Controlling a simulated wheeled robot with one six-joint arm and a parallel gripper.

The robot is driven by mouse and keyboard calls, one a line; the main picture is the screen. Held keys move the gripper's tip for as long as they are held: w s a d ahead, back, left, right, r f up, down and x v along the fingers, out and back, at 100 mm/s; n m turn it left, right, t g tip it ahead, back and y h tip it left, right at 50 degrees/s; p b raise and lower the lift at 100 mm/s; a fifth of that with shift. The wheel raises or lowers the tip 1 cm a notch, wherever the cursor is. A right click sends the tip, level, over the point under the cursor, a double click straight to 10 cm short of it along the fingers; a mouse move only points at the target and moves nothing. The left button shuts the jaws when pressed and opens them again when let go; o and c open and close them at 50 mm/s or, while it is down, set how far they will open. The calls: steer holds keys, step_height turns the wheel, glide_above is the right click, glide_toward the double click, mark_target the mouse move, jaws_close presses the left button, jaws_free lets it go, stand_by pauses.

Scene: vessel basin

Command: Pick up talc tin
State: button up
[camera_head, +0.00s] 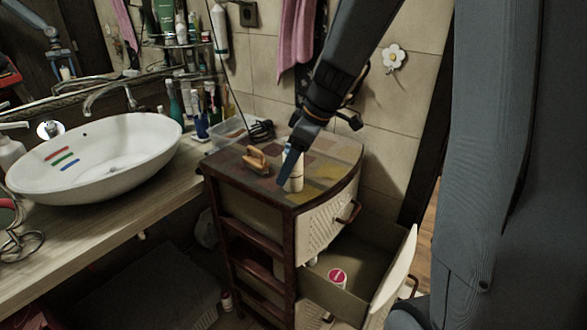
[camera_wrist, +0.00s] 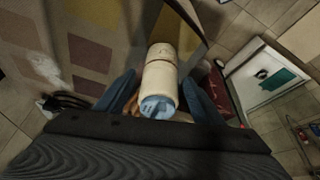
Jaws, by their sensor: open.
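A cream-white cylinder, which I take to be the talc tin (camera_head: 295,182), stands upright on the patterned top of the cabinet (camera_head: 328,158). In the wrist view the tin (camera_wrist: 160,75) shows a light blue end toward the camera. My gripper (camera_head: 291,168) reaches down over the tin from above. In the wrist view my gripper (camera_wrist: 159,80) is open, with one blue finger on each side of the tin. Whether either finger touches it I cannot tell. Part of the tin is hidden behind a finger in the head view.
A wooden brush-like object (camera_head: 256,160) lies left of the tin, near a clear plastic box (camera_head: 228,131) and a dark coiled cable (camera_head: 261,130). An open drawer (camera_head: 355,268) below holds a pink-topped container (camera_head: 337,277). A white basin (camera_head: 100,160) stands at left.

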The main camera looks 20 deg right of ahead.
steer(key=shift+x, duration=1.55)
steer(key=shift+d, duration=0.15)
steer(key=c, duration=1.3)
steer(key=shift+r, duration=0.1)
